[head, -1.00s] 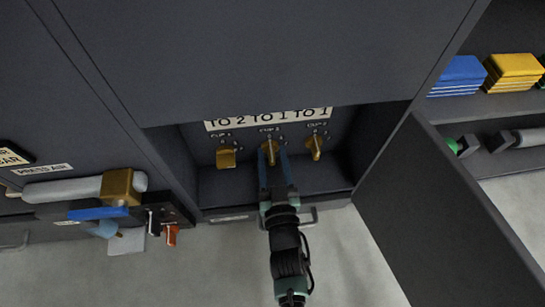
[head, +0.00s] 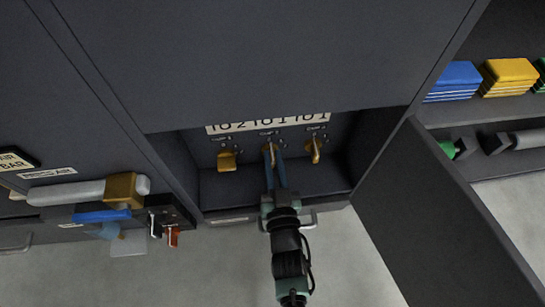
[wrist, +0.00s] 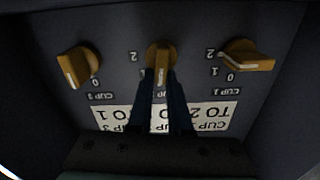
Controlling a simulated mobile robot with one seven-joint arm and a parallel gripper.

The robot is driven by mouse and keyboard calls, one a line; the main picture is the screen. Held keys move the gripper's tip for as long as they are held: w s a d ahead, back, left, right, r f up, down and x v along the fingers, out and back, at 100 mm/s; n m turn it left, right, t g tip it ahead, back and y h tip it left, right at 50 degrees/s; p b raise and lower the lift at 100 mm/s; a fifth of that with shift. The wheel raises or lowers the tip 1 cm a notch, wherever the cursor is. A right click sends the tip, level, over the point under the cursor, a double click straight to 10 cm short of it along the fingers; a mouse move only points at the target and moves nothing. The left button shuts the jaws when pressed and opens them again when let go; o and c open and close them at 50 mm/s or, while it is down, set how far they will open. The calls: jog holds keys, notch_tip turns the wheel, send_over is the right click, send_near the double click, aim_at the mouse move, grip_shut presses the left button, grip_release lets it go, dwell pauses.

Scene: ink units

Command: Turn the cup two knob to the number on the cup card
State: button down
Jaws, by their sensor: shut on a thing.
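The cup two knob (head: 269,148) is the middle one of three orange knobs on a dark recessed panel. My gripper (head: 274,158) is shut on it, one blue finger on each side. In the wrist view, which is upside down, the knob (wrist: 158,54) shows above my fingertips (wrist: 161,80). Its white mark points down the picture, between the fingers. Figures 1 and 2 show to its left; the rest of its scale is hidden. The cup card (head: 270,122) above the knobs reads TO 2, TO 1, TO 1. My fingers cover part of the card (wrist: 120,117) in the wrist view.
The cup one knob (head: 227,160) is left and the cup three knob (head: 315,151) right, both close to my gripper. Recess walls stand on both sides. An open door (head: 440,215) hangs at right. A fixture with a grey cylinder (head: 70,191) sticks out at left.

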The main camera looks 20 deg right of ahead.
jog(key=shift+d+m+p, duration=0.15)
jog(key=shift+m+p, duration=0.55)
jog(key=shift+m, duration=0.5)
jog(key=shift+s+d+f+m+p, duration=0.1)
jog(key=shift+d+f+m+p, duration=0.1)
jog(key=shift+m, duration=0.95)
jog(key=shift+s+d+f+m+p, duration=0.1)
jog(key=shift+f+m+p, duration=0.1)
jog(key=shift+m, duration=0.95)
jog(key=c, duration=0.8)
grip_release()
jog(key=shift+r, duration=0.1)
jog(key=shift+c, duration=0.2)
jog(key=p+v, duration=0.5)
jog(key=v, duration=0.8)
jog(key=shift+p, duration=0.3)
